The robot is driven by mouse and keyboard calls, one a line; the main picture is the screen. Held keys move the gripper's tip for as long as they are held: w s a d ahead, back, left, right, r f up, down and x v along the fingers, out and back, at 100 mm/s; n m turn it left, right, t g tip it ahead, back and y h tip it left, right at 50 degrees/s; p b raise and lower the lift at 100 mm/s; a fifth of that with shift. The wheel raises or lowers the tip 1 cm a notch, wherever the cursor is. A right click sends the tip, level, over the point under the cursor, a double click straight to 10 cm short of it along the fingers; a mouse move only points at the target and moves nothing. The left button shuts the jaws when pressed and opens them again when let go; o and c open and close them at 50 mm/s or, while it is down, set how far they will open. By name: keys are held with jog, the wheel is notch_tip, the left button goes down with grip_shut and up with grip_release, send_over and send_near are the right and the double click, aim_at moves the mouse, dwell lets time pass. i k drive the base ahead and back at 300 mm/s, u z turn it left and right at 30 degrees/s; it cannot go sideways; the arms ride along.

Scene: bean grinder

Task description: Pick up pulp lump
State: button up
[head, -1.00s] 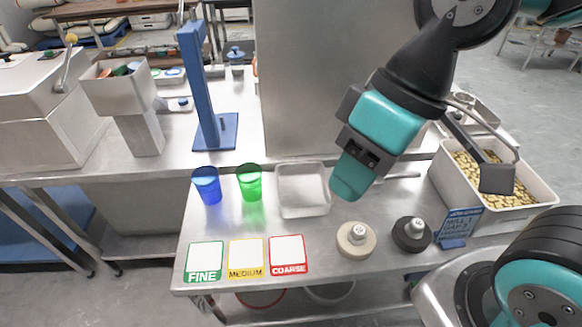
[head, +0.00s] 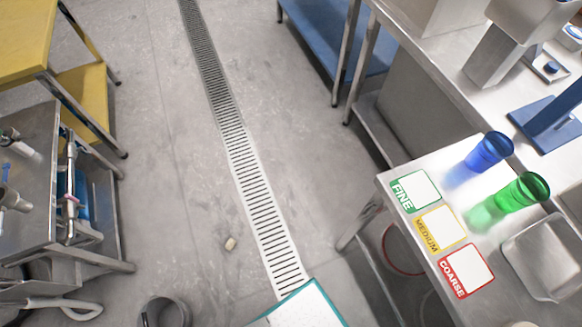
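A small tan lump (head: 231,244), which looks like the pulp lump, lies on the grey concrete floor in the head view. It sits just left of the long slotted floor drain, below the middle of the picture. Nothing touches it. My gripper is outside the current view, so its fingers cannot be seen.
A metal drain grate (head: 250,175) runs down the floor. A steel cart (head: 32,165) stands left, with a dark bucket (head: 165,312) at the bottom. The steel table at right bears a blue cup (head: 488,151), a green cup (head: 523,192) and cards. Floor around the lump is clear.

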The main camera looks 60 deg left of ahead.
aim_at(231, 242)
jog(key=u, duration=2.35)
jog(key=k, duration=0.85)
jog(key=z, duration=0.25)
jog(key=i, duration=1.25)
jog(key=u, duration=0.5)
